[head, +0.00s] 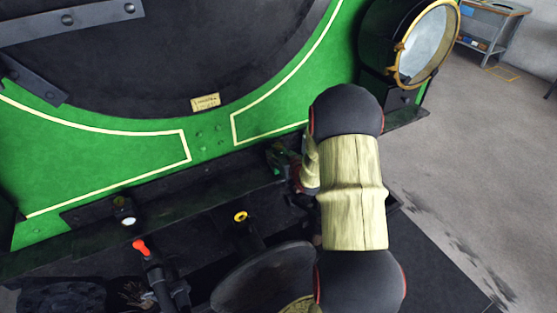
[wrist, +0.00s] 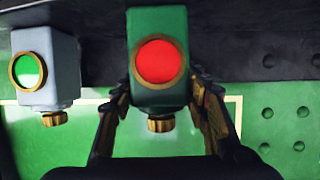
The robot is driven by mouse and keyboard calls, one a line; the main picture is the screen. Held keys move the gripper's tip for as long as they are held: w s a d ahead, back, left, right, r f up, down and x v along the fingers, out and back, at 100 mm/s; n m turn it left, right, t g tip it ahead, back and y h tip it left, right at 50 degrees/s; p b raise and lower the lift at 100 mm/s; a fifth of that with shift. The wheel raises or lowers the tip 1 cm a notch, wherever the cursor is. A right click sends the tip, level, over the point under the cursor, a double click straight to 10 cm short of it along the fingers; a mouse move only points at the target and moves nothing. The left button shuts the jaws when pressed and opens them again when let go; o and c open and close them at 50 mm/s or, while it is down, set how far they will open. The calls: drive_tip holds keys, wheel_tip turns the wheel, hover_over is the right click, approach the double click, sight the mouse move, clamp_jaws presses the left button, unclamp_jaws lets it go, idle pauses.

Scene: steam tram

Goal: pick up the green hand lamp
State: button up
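The green hand lamp (wrist: 144,92), with a round red lens and a brass knob, shows in the middle of the wrist view, which looks upside down. In the head view a small part of the lamp (head: 278,155) shows at the dark ledge, left of my arm. My gripper (wrist: 160,92) has one finger on each side of the lamp, with the tips close against its sides. I cannot tell whether both fingers touch it. In the head view my arm and wrist hide most of my gripper and part of the lamp.
A grey lamp with a green lens (wrist: 28,70) stands beside the green lamp in the wrist view. On the dark front in the head view are a white-lensed lamp (head: 125,211), a red-tipped part (head: 140,246) and a yellow-ringed part (head: 240,217). A large brass-rimmed headlamp (head: 427,47) stands at upper right.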

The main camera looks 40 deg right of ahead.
drive_tip(key=c, duration=1)
drive_tip(key=shift+r, duration=0.15)
drive_tip(key=shift+c, duration=0.4)
